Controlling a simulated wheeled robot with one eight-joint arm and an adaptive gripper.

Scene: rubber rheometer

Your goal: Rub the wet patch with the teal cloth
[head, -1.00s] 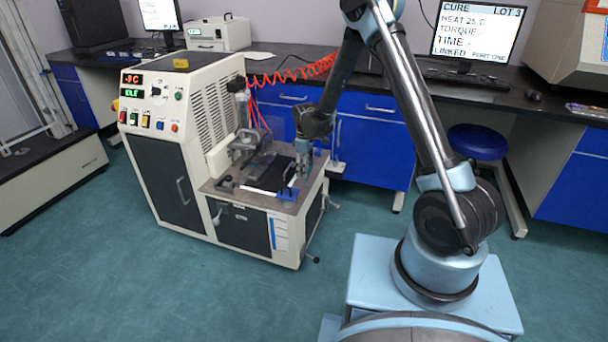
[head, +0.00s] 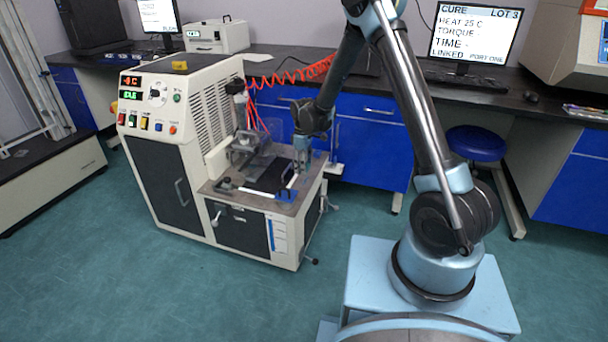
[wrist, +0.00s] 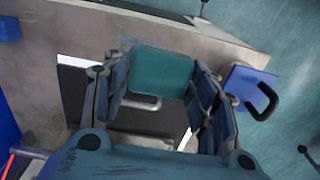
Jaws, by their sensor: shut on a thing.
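In the wrist view the teal cloth (wrist: 162,73) is between the two fingers of my gripper (wrist: 165,88), which is shut on it. The cloth looks like a flat, squarish teal piece. In the head view my gripper (head: 303,150) points down over the right part of the machine's worktop (head: 222,200). The cloth is too small to make out there. I cannot tell whether the cloth touches the surface.
A blue block with a black handle (wrist: 250,92) is right of my gripper in the wrist view. The cream machine's control cabinet (head: 165,150) rises left of the worktop. Red coiled hoses (head: 290,74) hang behind. A blue stool (head: 474,143) stands at right.

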